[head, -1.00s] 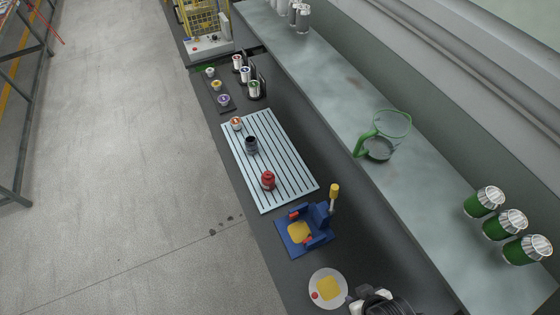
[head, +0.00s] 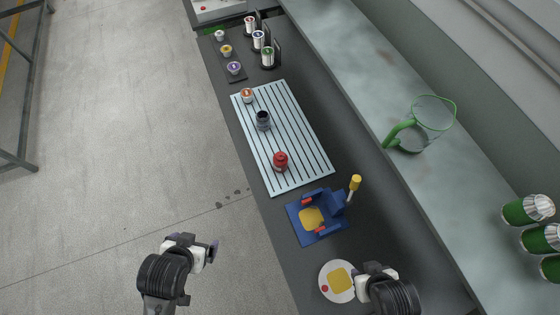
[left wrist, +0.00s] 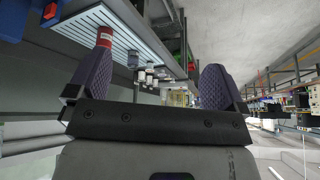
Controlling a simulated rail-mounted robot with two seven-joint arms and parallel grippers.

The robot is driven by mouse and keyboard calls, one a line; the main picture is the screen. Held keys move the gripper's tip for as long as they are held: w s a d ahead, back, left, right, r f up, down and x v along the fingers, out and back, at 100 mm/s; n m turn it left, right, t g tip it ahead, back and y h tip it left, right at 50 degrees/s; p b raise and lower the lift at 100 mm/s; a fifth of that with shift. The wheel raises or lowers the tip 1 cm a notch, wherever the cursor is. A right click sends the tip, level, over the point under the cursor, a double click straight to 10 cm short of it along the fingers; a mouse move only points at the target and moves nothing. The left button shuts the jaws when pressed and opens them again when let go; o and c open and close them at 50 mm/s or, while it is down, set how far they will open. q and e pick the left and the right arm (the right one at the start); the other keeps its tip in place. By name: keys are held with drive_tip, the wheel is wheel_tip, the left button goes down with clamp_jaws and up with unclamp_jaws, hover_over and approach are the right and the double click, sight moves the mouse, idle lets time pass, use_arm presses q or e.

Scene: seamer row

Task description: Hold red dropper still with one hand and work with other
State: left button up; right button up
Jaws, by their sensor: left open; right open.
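The red dropper (head: 281,161) stands upright on the near part of the slatted light-blue mat (head: 300,185). It also shows in the left wrist view (left wrist: 105,37), beyond the left finger. My left gripper (head: 212,250) is open and empty, out over the floor to the left of the bench. Its two purple padded fingers stand wide apart in the left wrist view (left wrist: 155,85). My right arm's wrist is at the bottom, beside the white round plate (head: 329,291); its fingers are mostly hidden there. Nothing touches the dropper.
A dark cup (head: 263,121) and an orange-topped cup (head: 247,96) stand farther along the mat. A blue fixture (head: 298,229) with a yellow-knobbed lever (head: 355,184) stands near the mat. A green-handled jug (head: 408,138) and green cans (head: 529,210) occupy the shelf at right.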

use_arm(q)
drive_tip(key=w+d+r+m+t, duration=0.15)
drive_tip(key=w+r, duration=0.25)
drive_tip(key=w, duration=0.4)
drive_tip(key=w+d+r+t, duration=0.25)
drive_tip(key=w+r, duration=0.25)
drive_tip(key=w, duration=0.3)
drive_tip(key=w+d+f+m+t+y, duration=0.1)
drive_tip(key=w+f+m+y, duration=0.2)
drive_tip(key=w, duration=0.7)
drive_tip(key=w+d+f+m+t+y, duration=0.1)
drive_tip(key=w+f+m+t, duration=0.2)
drive_tip(key=w, duration=0.7)
drive_tip(key=n+g+h, duration=0.7)
drive_tip(key=n+h, duration=0.7)
drive_tip(key=n, duration=2.1)
approach(275, 166)
drive_tip(key=w+d+f, duration=0.1)
drive_tip(key=f, duration=0.1)
drive_tip(key=shift+w+d+f+m, duration=0.15)
drive_tip(key=shift+w+d+m, duration=0.2)
drive_tip(key=shift+d, duration=0.15)
drive_tip(key=b+x, duration=0.5)
drive_tip(key=x, duration=0.2)
drive_tip(key=shift+w, duration=0.1)
drive_tip(key=shift+b+x, duration=0.65)
drive_tip(key=shift+x, duration=0.2)
use_arm(e)
wheel_tip(275, 166, down, 6)
